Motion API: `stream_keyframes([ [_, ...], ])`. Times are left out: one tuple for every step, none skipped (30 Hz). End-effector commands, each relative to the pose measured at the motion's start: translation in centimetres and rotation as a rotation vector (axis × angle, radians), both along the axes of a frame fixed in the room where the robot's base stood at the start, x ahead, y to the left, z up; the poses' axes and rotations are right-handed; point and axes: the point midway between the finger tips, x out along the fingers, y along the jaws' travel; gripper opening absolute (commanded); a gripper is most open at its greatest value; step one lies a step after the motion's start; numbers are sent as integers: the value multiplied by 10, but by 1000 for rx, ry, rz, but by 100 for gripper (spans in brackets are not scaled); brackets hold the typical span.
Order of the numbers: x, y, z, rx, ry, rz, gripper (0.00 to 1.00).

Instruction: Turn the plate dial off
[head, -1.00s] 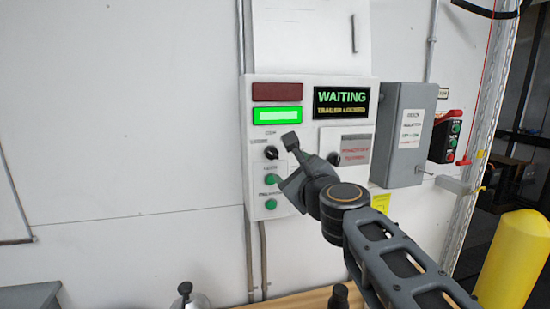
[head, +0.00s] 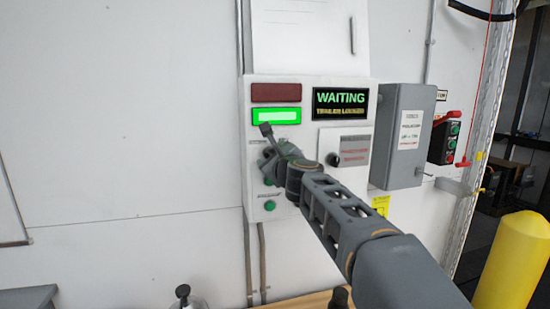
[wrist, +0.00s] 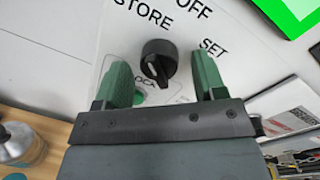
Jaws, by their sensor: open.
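The plate dial is a black round knob (wrist: 158,62) on a white panel, seen in the wrist view with the words STORE, OFF and SET around it. My gripper (wrist: 162,68) is open, with one green finger on each side of the dial and a gap at both sides.
A green button (head: 269,205) sits just below my gripper. A second black knob (head: 333,159) is to the right on the panel. A lit green lamp (head: 277,116) and a WAITING display (head: 341,102) are above. A grey box (head: 402,135) stands out at the right.

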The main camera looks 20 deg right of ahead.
Motion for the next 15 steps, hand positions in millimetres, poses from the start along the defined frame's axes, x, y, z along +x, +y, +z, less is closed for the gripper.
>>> stream_keyframes([
  [0, 0, 0, 0, 0, 0, 64],
  [0, 0, 0, 0, 0, 0, 64],
  [0, 0, 0, 0, 0, 0, 64],
  [0, 0, 0, 0, 0, 0, 64],
  [0, 0, 0, 0, 0, 0, 64],
  [0, 0, 0, 0, 0, 0, 63],
  [0, 0, 0, 0, 0, 0, 60],
  [0, 0, 0, 0, 0, 0, 57],
  [0, 0, 0, 0, 0, 0, 53],
  [0, 0, 0, 0, 0, 0, 50],
  [0, 0, 0, 0, 0, 0, 48],
  [0, 0, 0, 0, 0, 0, 44],
  [0, 0, 0, 0, 0, 0, 41],
  [0, 0, 0, 0, 0, 0, 38],
  [0, 0, 0, 0, 0, 0, 34],
])
